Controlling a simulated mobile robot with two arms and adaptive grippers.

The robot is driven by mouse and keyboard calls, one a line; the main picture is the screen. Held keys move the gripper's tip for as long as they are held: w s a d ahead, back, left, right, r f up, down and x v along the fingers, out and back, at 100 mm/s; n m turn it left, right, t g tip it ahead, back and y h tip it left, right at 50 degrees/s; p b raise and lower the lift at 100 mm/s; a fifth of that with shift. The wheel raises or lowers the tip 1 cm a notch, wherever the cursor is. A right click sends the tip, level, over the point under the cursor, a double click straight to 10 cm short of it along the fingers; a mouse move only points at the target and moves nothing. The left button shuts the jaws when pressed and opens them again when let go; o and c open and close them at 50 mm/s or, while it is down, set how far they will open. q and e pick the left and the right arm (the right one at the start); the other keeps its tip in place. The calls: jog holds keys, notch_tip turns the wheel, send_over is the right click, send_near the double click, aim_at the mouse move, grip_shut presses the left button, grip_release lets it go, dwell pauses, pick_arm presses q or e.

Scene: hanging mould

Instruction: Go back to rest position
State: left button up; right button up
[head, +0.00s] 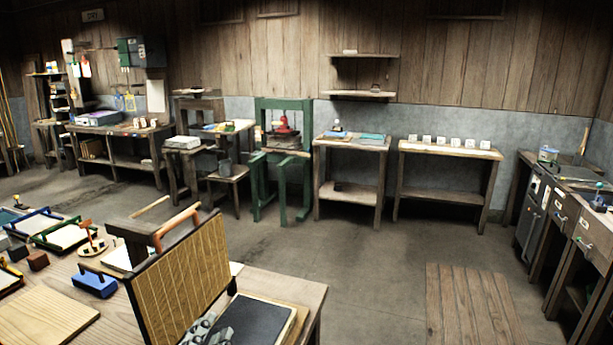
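The mould (185,278), a yellow-brown ribbed panel in a dark frame, stands upright and tilted above the near wooden table. A dark wooden support (132,228) and a curved orange-brown wooden piece (176,224) are at its upper left edge. My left gripper (206,328) shows as grey jointed parts at the bottom edge, just right of the mould's lower part. I cannot tell whether it touches the mould, and its fingertips are not clear. My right gripper is out of view.
The near table (307,290) bears a dark slab (252,322), a pale board (42,316), a blue block (94,284) and several framed trays. A green press (283,150) and benches line the back wall. A slatted floor mat (474,305) lies right. The middle floor is clear.

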pick_arm(q)
jog(key=s+a+f+n+g+y, duration=0.1)
jog(key=s+a+f+n+g, duration=0.15)
jog(key=s+f+g, duration=0.4)
jog(key=s+a+f+n+g+y, duration=0.1)
jog(key=s+a+f+n, duration=0.2)
jog(key=f, duration=0.6)
jog(key=s+d+f+n+g+h, duration=0.1)
jog(key=s+f+n+g, duration=0.15)
jog(key=s+f, duration=0.35)
jog(key=s+d+f+n+g, duration=0.1)
jog(key=s+f+g, duration=0.25)
jog(key=s, duration=0.55)
notch_tip(320, 180, down, 27)
jog(key=s+g, duration=0.2)
jog(key=s+a+f+g, duration=0.1)
jog(key=s+a+f, duration=0.2)
jog(key=s+f, duration=1.1)
jog(key=shift+s+f, duration=0.15)
jog(key=shift+s, duration=0.9)
